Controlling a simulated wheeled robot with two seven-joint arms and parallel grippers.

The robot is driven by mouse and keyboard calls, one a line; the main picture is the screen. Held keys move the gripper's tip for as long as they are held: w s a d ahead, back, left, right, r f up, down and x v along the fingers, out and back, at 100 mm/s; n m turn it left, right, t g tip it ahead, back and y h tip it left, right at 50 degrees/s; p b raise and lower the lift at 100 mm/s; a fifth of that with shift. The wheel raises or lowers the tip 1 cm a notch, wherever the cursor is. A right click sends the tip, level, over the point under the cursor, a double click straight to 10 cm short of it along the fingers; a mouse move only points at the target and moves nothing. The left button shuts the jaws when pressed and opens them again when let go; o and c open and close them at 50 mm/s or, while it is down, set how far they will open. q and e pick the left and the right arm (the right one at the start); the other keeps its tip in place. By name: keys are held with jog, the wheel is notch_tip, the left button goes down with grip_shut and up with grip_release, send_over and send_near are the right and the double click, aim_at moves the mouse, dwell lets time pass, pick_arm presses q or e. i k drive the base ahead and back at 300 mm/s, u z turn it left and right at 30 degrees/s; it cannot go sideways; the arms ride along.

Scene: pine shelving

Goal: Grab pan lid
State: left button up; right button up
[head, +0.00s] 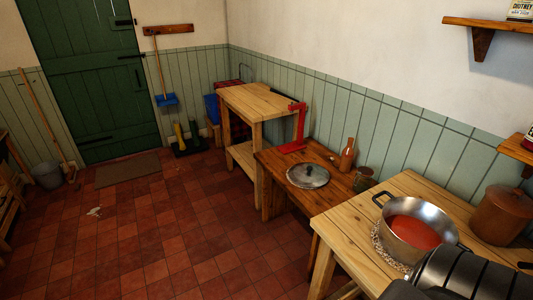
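A round grey metal pan lid (308,175) with a dark knob lies on the low dark-brown wooden table (272,160), near the middle of the head view. A silver pan (432,211) with two side handles and red contents stands uncovered on the lighter wooden table (353,221) at the right. A black ribbed part of my own body fills the lower right corner and hides part of that table. Neither of my grippers can be made out in this view.
Behind the lid stand a red metal device (297,130), a wooden bottle-shaped item (347,155) and a jar (363,179). A brown lidded pot (503,213) stands right of the pan. A taller pine table (256,103) is beyond. The red tiled floor (150,235) is mostly clear.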

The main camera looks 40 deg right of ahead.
aim_at(308, 174)
jog(key=z, duration=0.2)
jog(key=i, duration=1.75)
jog(key=z, duration=1.4)
jog(key=i, duration=1.05)
jog(key=z, duration=1.1)
